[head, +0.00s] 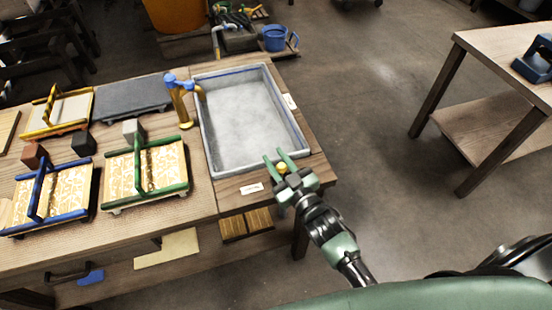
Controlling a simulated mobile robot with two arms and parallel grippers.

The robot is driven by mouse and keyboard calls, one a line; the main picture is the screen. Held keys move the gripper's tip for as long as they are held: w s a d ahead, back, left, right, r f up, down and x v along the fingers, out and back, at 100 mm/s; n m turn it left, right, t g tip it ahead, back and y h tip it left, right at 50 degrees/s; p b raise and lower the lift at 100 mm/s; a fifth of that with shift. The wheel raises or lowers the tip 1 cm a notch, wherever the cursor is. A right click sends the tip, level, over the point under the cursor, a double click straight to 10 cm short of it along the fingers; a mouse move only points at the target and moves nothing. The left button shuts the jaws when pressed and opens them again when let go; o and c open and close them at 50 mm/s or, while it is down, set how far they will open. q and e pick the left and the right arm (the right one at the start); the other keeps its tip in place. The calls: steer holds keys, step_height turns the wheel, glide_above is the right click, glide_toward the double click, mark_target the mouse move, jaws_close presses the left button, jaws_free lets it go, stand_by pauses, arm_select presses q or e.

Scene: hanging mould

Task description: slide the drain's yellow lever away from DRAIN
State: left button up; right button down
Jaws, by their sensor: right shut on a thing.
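The yellow lever (282,168) shows as a small yellow piece at the front right edge of the grey basin (203,130). My right gripper (281,164) comes in from the lower right and is shut on the yellow lever, its two green fingers on either side of it. The fingers hide part of the lever. A small white label (252,188) with unreadable writing lies on the wood left of the gripper. A second label (290,101) is on the right edge beside the basin. My left gripper is out of view.
A yellow tap with a blue top (180,97) stands at the basin's left. Blue-framed (52,196) and green-framed (147,172) moulds lie on the bench to the left. A wooden table (505,60) stands at the right, with open floor between.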

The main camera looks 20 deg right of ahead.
stand_by(0.6)
steer(key=d+p, duration=0.1)
steer(key=d, duration=0.5)
steer(key=shift+w+d+f, duration=0.1)
steer(key=shift+d, duration=0.1)
steer(key=c, duration=1.5)
jaws_free()
steer(key=o, duration=0.4)
steer(key=shift+d, duration=0.1)
